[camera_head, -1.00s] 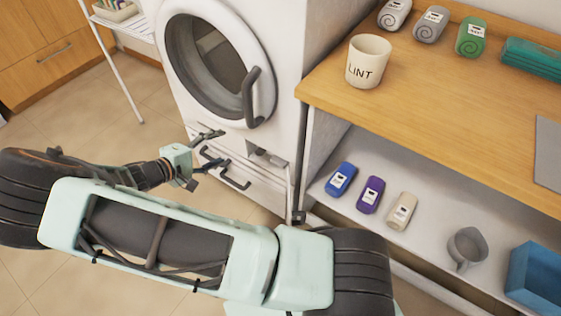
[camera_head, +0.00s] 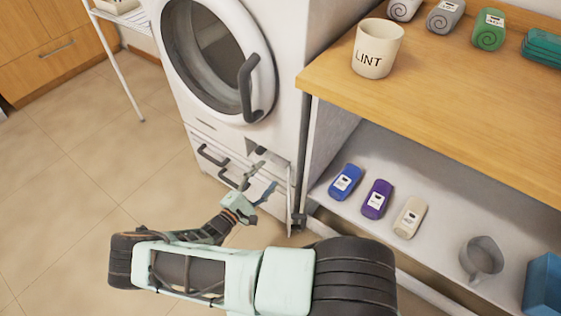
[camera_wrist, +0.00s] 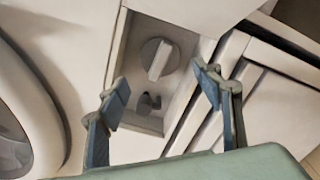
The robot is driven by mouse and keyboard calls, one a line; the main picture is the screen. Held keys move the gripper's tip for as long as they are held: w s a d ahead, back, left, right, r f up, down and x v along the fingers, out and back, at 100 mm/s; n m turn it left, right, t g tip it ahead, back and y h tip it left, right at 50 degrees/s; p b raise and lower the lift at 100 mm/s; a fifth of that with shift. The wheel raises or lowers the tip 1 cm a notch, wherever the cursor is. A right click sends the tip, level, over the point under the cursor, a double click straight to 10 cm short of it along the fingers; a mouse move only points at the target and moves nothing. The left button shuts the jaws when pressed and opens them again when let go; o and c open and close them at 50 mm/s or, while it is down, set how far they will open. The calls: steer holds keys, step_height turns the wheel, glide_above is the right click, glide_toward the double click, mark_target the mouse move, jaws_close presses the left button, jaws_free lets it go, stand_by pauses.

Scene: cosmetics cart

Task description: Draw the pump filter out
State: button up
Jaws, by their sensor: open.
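The pump filter (camera_wrist: 158,60) is a round pale cap with a raised grip bar, seated in a rectangular recess low on the washing machine (camera_head: 222,120). A small hooked grey part (camera_wrist: 148,103) sits beside it in the recess. My gripper (camera_wrist: 166,90) is open and empty, its two blue-grey fingers spread on either side of the recess and apart from the cap. In the head view my gripper (camera_head: 265,174) is in front of the low opening at the machine's lower right. The filter cannot be made out there.
A shelf (camera_head: 335,220) with bottles and a wooden counter (camera_head: 450,110) with a LINT cup (camera_head: 377,50) stand at right. The floor at left is clear.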

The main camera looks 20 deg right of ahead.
mark_target(277, 164)
steer(key=b+x, duration=0.1)
steer(key=x, duration=0.7)
steer(key=shift+w+d, duration=0.2)
steer(key=shift+d, duration=0.1)
